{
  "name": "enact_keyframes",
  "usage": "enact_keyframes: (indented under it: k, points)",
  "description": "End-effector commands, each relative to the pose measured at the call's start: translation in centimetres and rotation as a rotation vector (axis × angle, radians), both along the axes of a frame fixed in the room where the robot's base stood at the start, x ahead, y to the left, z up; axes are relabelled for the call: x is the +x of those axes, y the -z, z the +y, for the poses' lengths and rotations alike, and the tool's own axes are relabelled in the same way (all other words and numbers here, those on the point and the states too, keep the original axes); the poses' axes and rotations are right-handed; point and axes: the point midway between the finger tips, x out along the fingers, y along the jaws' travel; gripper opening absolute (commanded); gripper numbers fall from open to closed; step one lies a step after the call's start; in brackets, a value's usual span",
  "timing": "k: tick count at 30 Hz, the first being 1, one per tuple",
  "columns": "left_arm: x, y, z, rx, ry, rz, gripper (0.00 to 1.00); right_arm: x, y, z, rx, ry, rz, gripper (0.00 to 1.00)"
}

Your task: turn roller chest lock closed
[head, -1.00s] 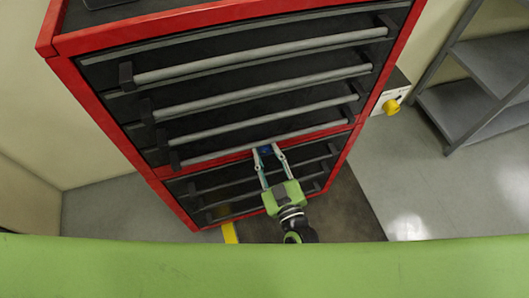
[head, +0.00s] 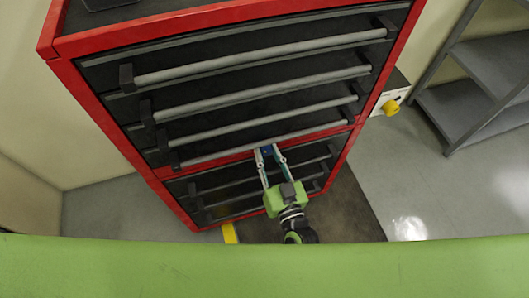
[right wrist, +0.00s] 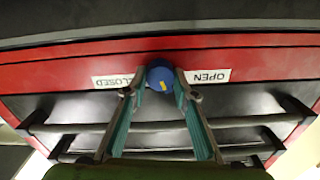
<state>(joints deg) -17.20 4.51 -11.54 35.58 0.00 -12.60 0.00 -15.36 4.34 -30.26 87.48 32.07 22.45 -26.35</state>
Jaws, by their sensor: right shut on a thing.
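The red roller chest (head: 105,125) with dark drawers fills the middle of the head view. Its lock is a round blue knob (right wrist: 160,77) on the red band between the drawers; it also shows in the head view (head: 267,151). A yellow mark sits on the knob's face, just below its middle in the right wrist view. White labels flank the knob, upside down there: CLOSED (right wrist: 113,81) at left, OPEN (right wrist: 208,76) at right. My right gripper (right wrist: 158,84) is shut on the knob, one finger on each side. My left gripper is out of view.
Long grey drawer bars (head: 262,68) run across the chest above and below the lock. A grey shelf unit (head: 490,75) stands at the right by the wall. The floor at right is clear.

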Motion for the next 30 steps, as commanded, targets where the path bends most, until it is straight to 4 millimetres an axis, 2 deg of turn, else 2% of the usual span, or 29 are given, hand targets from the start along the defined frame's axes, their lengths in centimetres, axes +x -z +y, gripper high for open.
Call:
enact_keyframes:
  k: [30]
  points:
    - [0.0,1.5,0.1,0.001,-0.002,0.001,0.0,-0.1,0.4,0.2,0.885,-0.004,0.293,0.04]
